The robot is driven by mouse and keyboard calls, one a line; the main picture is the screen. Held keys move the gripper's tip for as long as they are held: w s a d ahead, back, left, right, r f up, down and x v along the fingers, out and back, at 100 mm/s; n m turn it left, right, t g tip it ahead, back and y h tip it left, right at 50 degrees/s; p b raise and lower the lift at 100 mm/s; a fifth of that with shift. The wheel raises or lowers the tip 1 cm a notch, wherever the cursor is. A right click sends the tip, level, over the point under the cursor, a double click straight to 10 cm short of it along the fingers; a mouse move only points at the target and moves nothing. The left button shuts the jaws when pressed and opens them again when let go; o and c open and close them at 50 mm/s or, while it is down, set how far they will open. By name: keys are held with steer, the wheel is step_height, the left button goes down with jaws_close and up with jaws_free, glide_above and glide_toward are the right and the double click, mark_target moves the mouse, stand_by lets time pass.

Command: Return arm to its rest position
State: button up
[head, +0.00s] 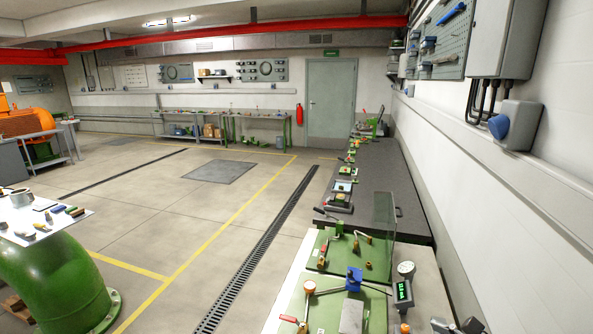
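I do not make out my arm or my gripper in the head view. A workbench with green plates (322,305) fills the bottom right. On it are a blue clamp-like part (354,278), a grey block (352,316), a lever with a red handle (289,319) and a small device with a lit green display (403,292). A dark and grey object (468,325) is cut off by the bottom edge; I cannot tell what it is.
A clear upright panel (383,225) stands at the green plates. A long dark bench (386,185) runs along the right wall. A white-topped table (62,225) and a large green pipe (50,275) are at the left. The floor between is open, with a drain grate (265,250).

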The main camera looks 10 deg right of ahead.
steer(key=w+a+r+n+g+h+p, duration=0.1)
steer(key=a+r+n+p, duration=0.5)
steer(key=a, duration=0.5)
steer(key=a+r+n+p, duration=0.2)
steer(key=a+n+p, duration=0.2)
steer(key=a+n, duration=0.6)
steer(key=s+a+r+n+t+h+p, duration=0.1)
steer(key=s+a+r+n+h+p, duration=0.1)
steer(key=s+a+r+n+p, duration=0.6)
steer(key=s+a+r+n, duration=0.4)
steer(key=a+r, duration=0.1)
steer(key=a, duration=0.2)
steer(key=shift+n+t, duration=0.3)
steer(key=shift+n, duration=0.1)
steer(key=shift+w+a, duration=0.1)
steer(key=shift+a, duration=0.05)
